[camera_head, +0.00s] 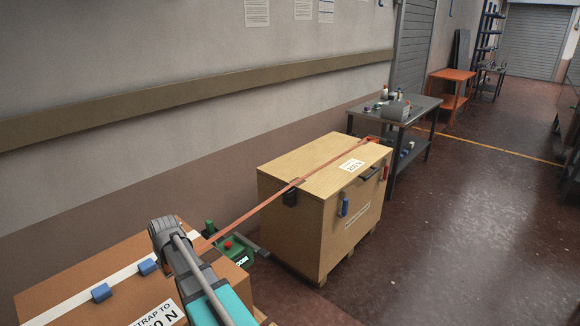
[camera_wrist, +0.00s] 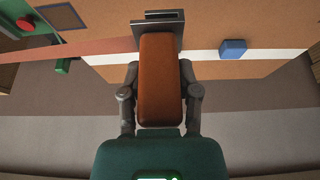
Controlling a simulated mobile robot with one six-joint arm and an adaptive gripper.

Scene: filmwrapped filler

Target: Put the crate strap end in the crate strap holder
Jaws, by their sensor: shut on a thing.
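My gripper (camera_wrist: 159,78) is shut on the orange-brown block of the crate strap end (camera_wrist: 159,95), with one finger against each side. A grey metal bracket with a dark slot (camera_wrist: 158,22) sits at the block's far end. I cannot tell whether this bracket belongs to the strap end or is the crate strap holder. The red strap (camera_wrist: 85,49) runs left from there. In the head view the strap (camera_head: 262,206) stretches over the far wooden crate (camera_head: 290,235) to my arm, which hides the strap end.
The near brown box (camera_head: 95,262) has a white stripe with blue blocks (camera_head: 102,292); one blue block (camera_wrist: 233,49) shows in the wrist view. A green device with a red button (camera_head: 229,246) stands between box and crate. A grey table (camera_head: 425,103) is behind. Floor at right is clear.

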